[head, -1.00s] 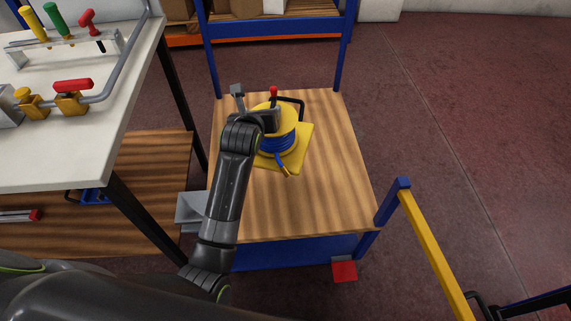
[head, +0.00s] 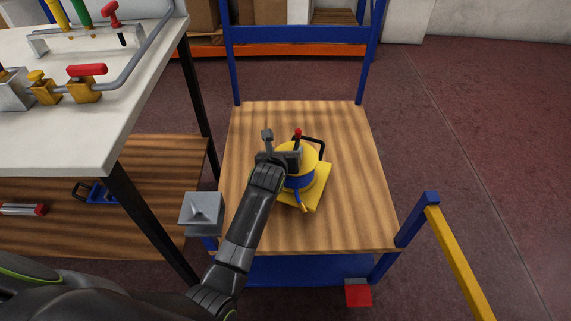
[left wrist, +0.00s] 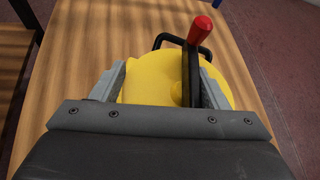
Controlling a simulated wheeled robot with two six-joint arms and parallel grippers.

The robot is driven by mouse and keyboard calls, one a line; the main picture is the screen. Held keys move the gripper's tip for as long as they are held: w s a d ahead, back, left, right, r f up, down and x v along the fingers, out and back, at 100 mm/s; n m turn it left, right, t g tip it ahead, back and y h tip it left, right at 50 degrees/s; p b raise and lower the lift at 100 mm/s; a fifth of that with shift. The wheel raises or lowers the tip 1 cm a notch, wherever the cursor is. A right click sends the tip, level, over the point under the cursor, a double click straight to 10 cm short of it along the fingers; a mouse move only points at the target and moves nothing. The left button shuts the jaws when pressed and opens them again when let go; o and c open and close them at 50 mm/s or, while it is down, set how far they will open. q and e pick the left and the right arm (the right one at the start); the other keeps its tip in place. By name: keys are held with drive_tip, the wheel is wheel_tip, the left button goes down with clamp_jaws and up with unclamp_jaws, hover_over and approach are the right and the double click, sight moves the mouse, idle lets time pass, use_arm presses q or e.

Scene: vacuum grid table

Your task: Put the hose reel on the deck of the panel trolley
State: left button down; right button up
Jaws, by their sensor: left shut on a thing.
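The hose reel (head: 311,196) has a yellow drum and base, blue hose, a black handle and a red-tipped crank. It appears upright over the middle of the wooden deck (head: 350,225) of the panel trolley; whether its base touches the deck is hard to tell. My left gripper (head: 284,158) reaches it from the left and is shut on it. In the left wrist view the gripper's two fingers (left wrist: 158,85) sit either side of the top of the hose reel (left wrist: 150,78), by the crank. My right gripper is not in view.
A white-topped bench (head: 90,135) with valves and coloured-handled tools stands left of the trolley, close to my left arm. A grey box-shaped part (head: 202,213) is at the trolley's left edge. A yellow rail (head: 462,262) is at right. The deck around the reel is clear.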

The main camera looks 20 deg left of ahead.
use_arm(q)
drive_tip(key=shift+f, duration=0.65)
wheel_tip(320, 180, down, 2)
drive_tip(key=shift+f+b, duration=0.1)
drive_tip(key=shift+b, duration=0.6)
drive_tip(key=shift+f, duration=0.2)
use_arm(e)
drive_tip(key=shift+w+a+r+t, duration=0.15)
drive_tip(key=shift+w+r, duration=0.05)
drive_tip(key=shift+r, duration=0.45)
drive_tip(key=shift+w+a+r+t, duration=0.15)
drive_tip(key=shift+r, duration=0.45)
use_arm(q)
drive_tip(key=shift+c, duration=1.1)
unclamp_jaws()
drive_tip(key=shift+f, duration=0.15)
drive_tip(key=shift+s, duration=0.1)
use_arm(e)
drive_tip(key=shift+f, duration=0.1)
